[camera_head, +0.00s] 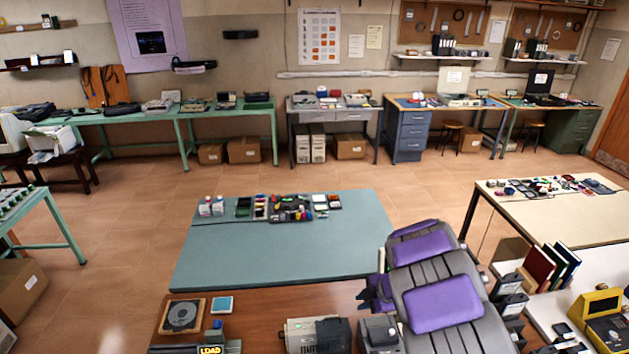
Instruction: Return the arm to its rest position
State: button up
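My arm (468,318), grey with purple pads, rises from the bottom edge right of centre, over the near tables. A small dark purple part (376,292) juts out from its left side and may belong to my gripper. I cannot make out two separate fingertips, nor whether they are open or shut. I see no object clearly held. The arm hides part of the tables behind it.
A teal table (285,255) with small parts along its far edge lies ahead. A brown table (265,300) with devices is nearest. Books (550,268) and a yellow device (602,308) stand at right. Open tiled floor (140,215) lies left; workbenches line the back wall.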

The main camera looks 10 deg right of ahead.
jog(key=w+d+r+m+t+h+b, duration=0.4)
jog(key=d+r+m+h+b, duration=0.25)
jog(key=d+r, duration=0.3)
jog(key=s+d+r+m+g+h+b, duration=0.1)
jog(key=s+d+m+h+b, duration=0.15)
jog(key=s, duration=0.35)
jog(key=s+d+r+m+g+h+b, duration=0.1)
jog(key=s+d+r+m+h+b, duration=0.1)
jog(key=s+m+b, duration=0.3)
jog(key=s+a+f+m+g+y+b, duration=0.1)
jog(key=s+a+f+g+y+b, duration=0.1)
jog(key=s+a, duration=0.5)
jog(key=s+a+f+m+g+y+b, duration=0.2)
jog(key=s+a+f+b, duration=0.3)
jog(key=s, duration=1.1)
jog(key=s+a+f+m+g+y+b, duration=0.2)
jog(key=s+a+f+g+b, duration=0.1)
jog(key=s+a+f, duration=0.4)
jog(key=s+a+g, duration=0.1)
jog(key=s+a, duration=0.1)
jog(key=s, duration=0.2)
jog(key=shift+s+a+f+y, duration=0.15)
jog(key=shift+s+a+y, duration=0.15)
jog(key=shift+s+a, duration=0.1)
jog(key=shift+d, duration=0.15)
